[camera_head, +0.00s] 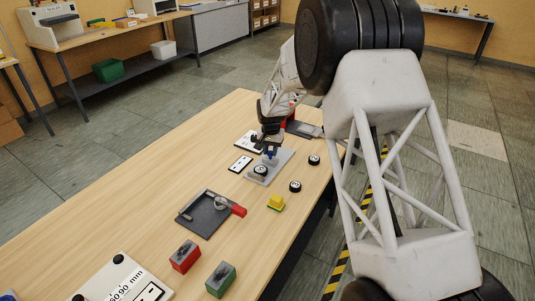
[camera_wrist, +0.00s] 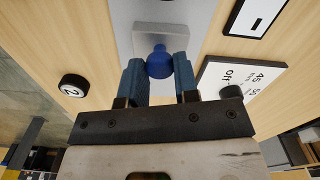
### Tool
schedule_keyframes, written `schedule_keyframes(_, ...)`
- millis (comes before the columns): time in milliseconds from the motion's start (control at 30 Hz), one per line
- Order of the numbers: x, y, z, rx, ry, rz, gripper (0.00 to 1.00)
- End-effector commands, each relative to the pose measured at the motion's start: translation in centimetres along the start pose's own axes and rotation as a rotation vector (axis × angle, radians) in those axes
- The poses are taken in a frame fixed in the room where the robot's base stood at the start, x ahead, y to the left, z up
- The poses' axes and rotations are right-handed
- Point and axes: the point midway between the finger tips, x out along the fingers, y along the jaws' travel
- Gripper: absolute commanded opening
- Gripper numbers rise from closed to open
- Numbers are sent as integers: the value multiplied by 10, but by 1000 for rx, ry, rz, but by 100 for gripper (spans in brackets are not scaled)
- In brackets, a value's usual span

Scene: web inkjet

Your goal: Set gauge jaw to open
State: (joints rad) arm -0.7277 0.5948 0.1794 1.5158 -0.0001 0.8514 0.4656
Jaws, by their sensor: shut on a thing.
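My gripper (camera_head: 268,142) is over a light grey plate fixture (camera_head: 262,181) near the table's right side. In the wrist view the two blue-grey fingers of my gripper (camera_wrist: 161,72) are shut on a blue round knob (camera_wrist: 159,62), one on each side of it. The knob stands on a square base on the grey plate (camera_wrist: 158,12). A black round piece (camera_head: 260,170) sits on the plate's near part in the head view. No part is clearly labelled as the gauge jaw, and I cannot tell its setting.
The left tabletop is clear.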

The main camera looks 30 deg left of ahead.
Motion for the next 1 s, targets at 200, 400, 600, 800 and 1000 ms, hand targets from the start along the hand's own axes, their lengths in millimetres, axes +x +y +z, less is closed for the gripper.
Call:
schedule_keyframes(200,1,2,-6,0,0,0,0)
schedule_keyframes(400,0,3,-7,1,1,0,41)
schedule_keyframes(600,0,2,-6,0,0,0,54)
schedule_keyframes(800,-1,2,-6,0,0,0,54)
schedule_keyframes(1000,-11,2,-6,0,1,-1,54)
